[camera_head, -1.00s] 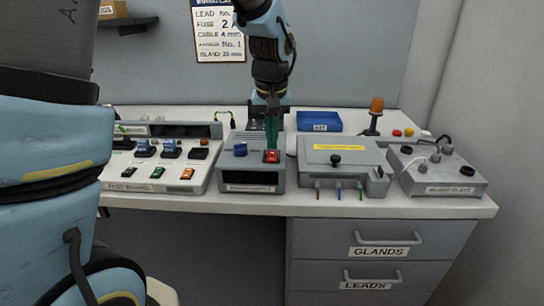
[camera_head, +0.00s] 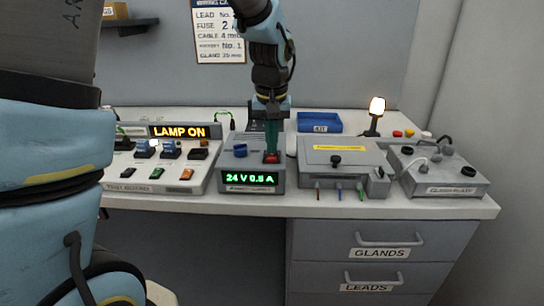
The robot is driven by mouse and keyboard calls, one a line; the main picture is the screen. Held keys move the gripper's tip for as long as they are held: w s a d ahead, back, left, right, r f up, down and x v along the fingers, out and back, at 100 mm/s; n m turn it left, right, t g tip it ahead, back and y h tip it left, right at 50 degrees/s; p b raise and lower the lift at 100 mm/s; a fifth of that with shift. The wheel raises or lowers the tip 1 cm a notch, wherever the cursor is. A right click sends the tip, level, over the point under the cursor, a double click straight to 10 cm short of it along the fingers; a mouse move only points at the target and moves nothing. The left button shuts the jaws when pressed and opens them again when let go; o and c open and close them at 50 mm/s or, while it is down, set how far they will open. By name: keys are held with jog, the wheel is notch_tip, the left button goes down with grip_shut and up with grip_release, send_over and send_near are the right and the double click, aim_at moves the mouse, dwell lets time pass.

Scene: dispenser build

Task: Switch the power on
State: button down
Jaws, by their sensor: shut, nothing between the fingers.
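The grey power supply box (camera_head: 235,170) stands on the white bench at the middle. Its front display (camera_head: 250,179) is lit green and reads about "24 V 0.8 A"; the last digit is small. A blue knob (camera_head: 239,150) and a red switch (camera_head: 271,158) sit on its top. My gripper (camera_head: 271,150) points down with its green fingers shut and empty, their tips at the red switch and partly covering it. The sign on the test board (camera_head: 180,131) at left reads "LAMP ON" in orange. The beacon lamp (camera_head: 377,105) at right glows.
Right of the power supply stand a grey box with a yellow label (camera_head: 340,147) and a gland plate box (camera_head: 440,170). A blue kit tray (camera_head: 319,122) lies behind. Drawers marked "GLANDS" (camera_head: 382,241) and "LEADS" are closed below. A wiring card (camera_head: 221,30) hangs on the wall.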

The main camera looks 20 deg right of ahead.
notch_tip(320, 180, up, 7)
jog(key=p, duration=0.5)
dwell(0.6)
jog(key=shift+n, duration=0.8)
jog(key=a, duration=0.4)
jog(key=w+a+f, duration=0.1)
jog(key=a, duration=0.4)
jog(key=w+a, duration=0.1)
jog(key=a, duration=0.3)
jog(key=shift+a+f, duration=0.25)
jog(key=shift+a, duration=0.15)
jog(key=s+a+f+n, duration=0.1)
jog(key=s+a, duration=0.2)
jog(key=a, duration=0.5)
jog(key=s+a+f+n, duration=0.1)
jog(key=s+a, duration=0.2)
jog(key=a, duration=0.5)
jog(key=shift+a+f+y, duration=0.15)
jog(key=shift+f+y, duration=0.15)
jog(key=shift+w, duration=0.1)
